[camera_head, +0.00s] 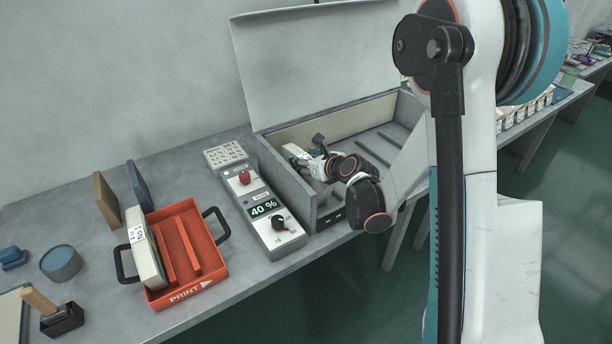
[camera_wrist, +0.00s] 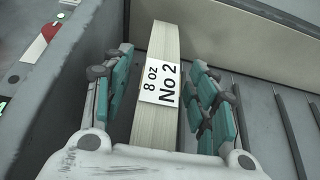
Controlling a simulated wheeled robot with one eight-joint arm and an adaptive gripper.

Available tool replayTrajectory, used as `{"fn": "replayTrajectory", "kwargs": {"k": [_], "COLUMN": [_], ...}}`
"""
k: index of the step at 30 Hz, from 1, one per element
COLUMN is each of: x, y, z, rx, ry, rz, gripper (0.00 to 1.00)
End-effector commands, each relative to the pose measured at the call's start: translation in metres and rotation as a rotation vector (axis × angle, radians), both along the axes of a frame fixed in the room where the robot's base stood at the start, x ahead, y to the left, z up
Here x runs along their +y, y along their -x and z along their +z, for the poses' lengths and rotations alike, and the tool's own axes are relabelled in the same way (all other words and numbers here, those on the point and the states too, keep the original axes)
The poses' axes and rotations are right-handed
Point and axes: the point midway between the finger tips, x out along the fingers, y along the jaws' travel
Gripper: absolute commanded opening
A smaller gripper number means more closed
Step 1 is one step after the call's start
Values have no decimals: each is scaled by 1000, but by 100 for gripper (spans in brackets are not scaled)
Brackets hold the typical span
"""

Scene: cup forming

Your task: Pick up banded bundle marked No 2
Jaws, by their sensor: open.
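The banded bundle marked No 2 (camera_wrist: 157,110) is a cream stack with a white label reading "8 oz No 2". It stands in the open grey box (camera_head: 290,185), against the box's left side, and is partly hidden by my gripper in the head view. My gripper (camera_head: 309,164) is down inside the box. In the wrist view my gripper (camera_wrist: 160,100) is open, with one teal-padded finger on each side of the bundle. A gap shows left of the bundle; the right finger is close, and I cannot tell whether it touches.
A control panel (camera_head: 262,205) reading 40 % stands left of the box. A red tray (camera_head: 212,262) marked PRINT holds a bundle marked No 1 (camera_head: 145,255) at its left side. Dividers (camera_head: 371,152) stand in the box's right part, with empty slots between.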

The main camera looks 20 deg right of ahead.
Motion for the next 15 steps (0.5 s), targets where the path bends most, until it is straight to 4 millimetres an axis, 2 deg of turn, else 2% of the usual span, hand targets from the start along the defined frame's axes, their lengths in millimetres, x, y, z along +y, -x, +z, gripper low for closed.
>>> {"fn": "replayTrajectory", "kwargs": {"k": [1, 6, 8, 15], "x": [0, 0, 0, 0], "y": [0, 0, 0, 0], "z": [0, 0, 0, 1], "rx": [0, 0, 0, -1], "ry": [0, 0, 0, -1], "rz": [0, 0, 0, 0], "gripper": [51, 13, 0, 0]}}
